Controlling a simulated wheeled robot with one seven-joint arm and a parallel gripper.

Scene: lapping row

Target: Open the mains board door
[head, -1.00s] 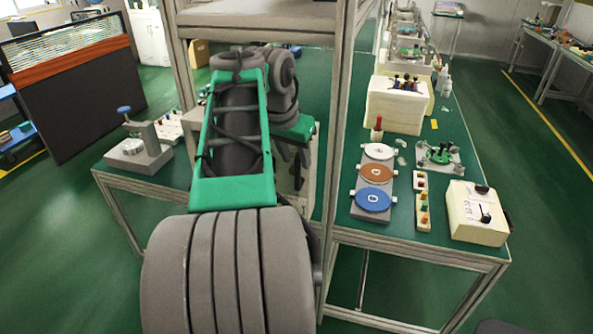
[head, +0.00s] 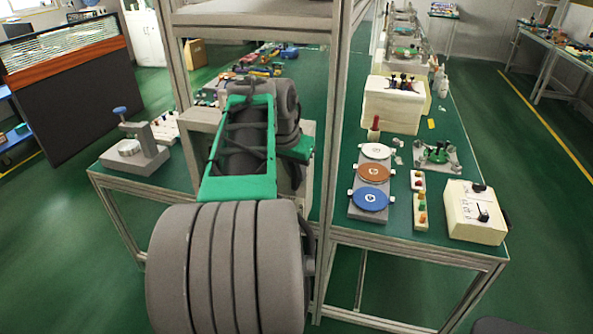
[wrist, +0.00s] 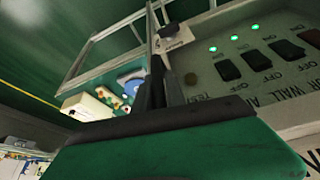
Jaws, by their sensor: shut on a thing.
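The mains board (wrist: 285,95) shows in the wrist view at the right as a pale panel with black and red rocker switches, ON/OFF labels and lit green lamps. My gripper (wrist: 162,85) is in front of it, its dark fingers close together and shut on a part of the mains board door. The fingers and the green hand cover the held part, and I cannot tell how far the door stands open. In the head view my arm hides the gripper and most of the board; a grey flat-topped part shows left of the arm.
Frame posts (head: 340,130) stand close on both sides of my arm, with a shelf (head: 250,20) above. The right bench holds a rack of coloured discs (head: 372,172), a cream switch box (head: 475,212) and a larger cream box (head: 392,105). A clamp stand (head: 135,150) is at left.

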